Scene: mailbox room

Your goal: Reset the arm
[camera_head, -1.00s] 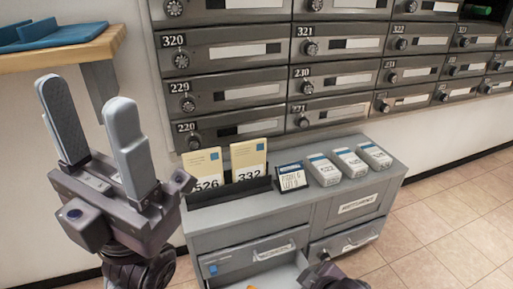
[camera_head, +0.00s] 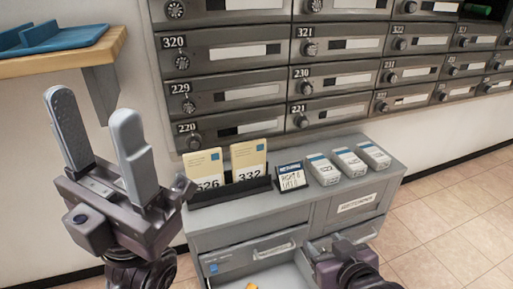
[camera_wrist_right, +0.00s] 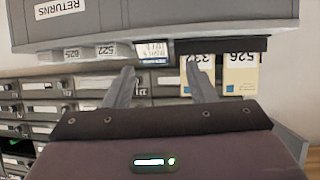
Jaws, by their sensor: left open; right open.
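My left gripper (camera_head: 98,143) is at the left of the head view, raised with its two grey fingers apart and nothing between them. My right gripper (camera_head: 322,250) is at the bottom of the head view, in front of the grey cabinet (camera_head: 222,221), partly cut off by the lower edge. The right wrist view shows my right gripper (camera_wrist_right: 162,80) with its fingers apart and empty, pointing towards the cabinet.
A drawer (camera_head: 255,276) of the cabinet is open, with something yellow inside. Card 526 (camera_head: 206,166), card 332 (camera_head: 248,158), a small sign (camera_head: 291,178) and several grey boxes (camera_head: 322,169) stand on top. Numbered mailboxes (camera_head: 235,88) line the wall. A wooden shelf (camera_head: 70,60) holds blue trays (camera_head: 52,38).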

